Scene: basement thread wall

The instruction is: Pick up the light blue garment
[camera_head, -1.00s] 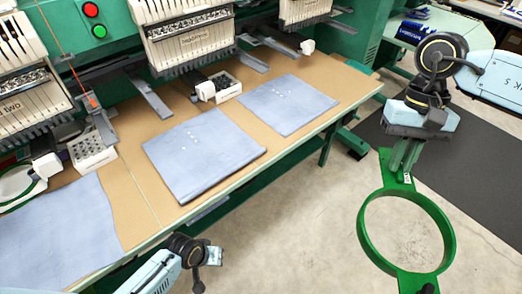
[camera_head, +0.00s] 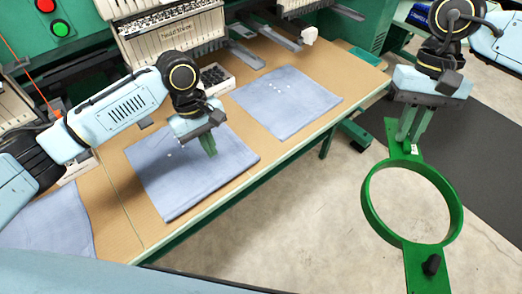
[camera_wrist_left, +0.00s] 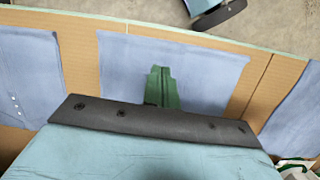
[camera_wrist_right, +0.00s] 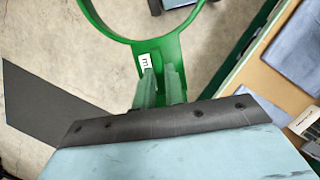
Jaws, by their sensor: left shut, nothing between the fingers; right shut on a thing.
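Several light blue garments lie flat on the tan tabletop. The middle garment (camera_head: 180,180) is under my left gripper (camera_head: 211,150), which is shut and empty; I cannot tell whether its fingertips touch the cloth. That garment also shows behind the left fingers (camera_wrist_left: 163,88) in the left wrist view (camera_wrist_left: 205,75). Another garment (camera_head: 288,103) lies further back to the right, and a third (camera_head: 50,230) lies at the lower left, partly behind my left arm. My right gripper (camera_head: 408,145) is shut on the tab of a green hoop (camera_head: 368,215), held off the table over the floor.
Embroidery machine heads (camera_head: 170,35) stand along the back of the table, with metal arms (camera_head: 243,52) reaching over it. A white bobbin-like tray (camera_head: 217,80) sits between two garments. The table's green front edge (camera_head: 225,190) drops to open concrete floor (camera_head: 300,220).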

